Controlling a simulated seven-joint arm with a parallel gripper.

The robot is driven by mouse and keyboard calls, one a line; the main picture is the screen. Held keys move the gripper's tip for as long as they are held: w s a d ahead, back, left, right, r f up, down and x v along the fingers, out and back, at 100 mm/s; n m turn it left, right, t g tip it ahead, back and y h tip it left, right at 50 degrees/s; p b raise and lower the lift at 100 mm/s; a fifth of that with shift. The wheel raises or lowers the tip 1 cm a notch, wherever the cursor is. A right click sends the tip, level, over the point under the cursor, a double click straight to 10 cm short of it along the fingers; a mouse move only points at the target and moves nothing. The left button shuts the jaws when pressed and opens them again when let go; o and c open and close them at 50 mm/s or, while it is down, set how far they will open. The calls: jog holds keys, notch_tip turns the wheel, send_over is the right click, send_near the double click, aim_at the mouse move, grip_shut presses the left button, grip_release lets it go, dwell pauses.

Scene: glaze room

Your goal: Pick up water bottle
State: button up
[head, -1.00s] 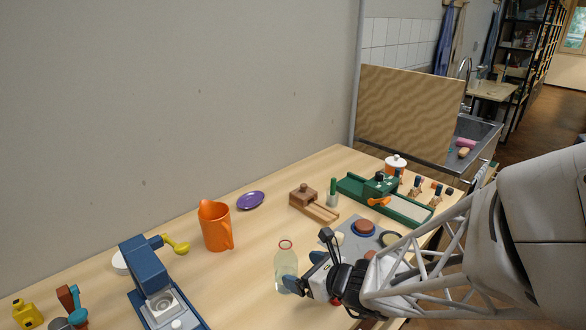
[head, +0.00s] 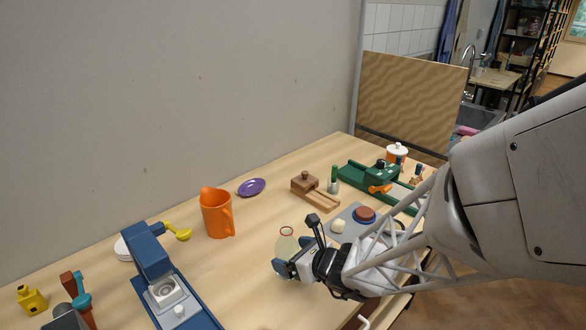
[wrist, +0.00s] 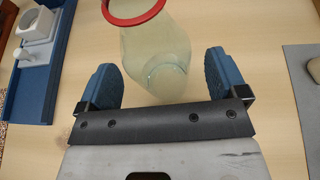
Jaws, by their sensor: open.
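The water bottle is a clear, pale greenish vessel with a red rim (head: 286,233), standing on the table right of the orange jug. The wrist view shows the bottle (wrist: 155,45) large, with its lower part between the two blue finger pads. My gripper (head: 291,256) is at the bottle's near side and hides much of its lower part in the head view. The wrist view shows my gripper (wrist: 163,78) open, with a visible gap beside each pad. I cannot tell exactly how deep the bottle sits between the fingers.
The orange jug (head: 217,215) and purple dish (head: 251,187) stand behind and left. A blue machine (head: 151,255) stands left. A grey board (head: 345,222) with small round items lies close on the right. Bare table (head: 245,280) lies left of the bottle.

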jog(key=shift+x, duration=1.15)
jog(key=c, duration=1.1)
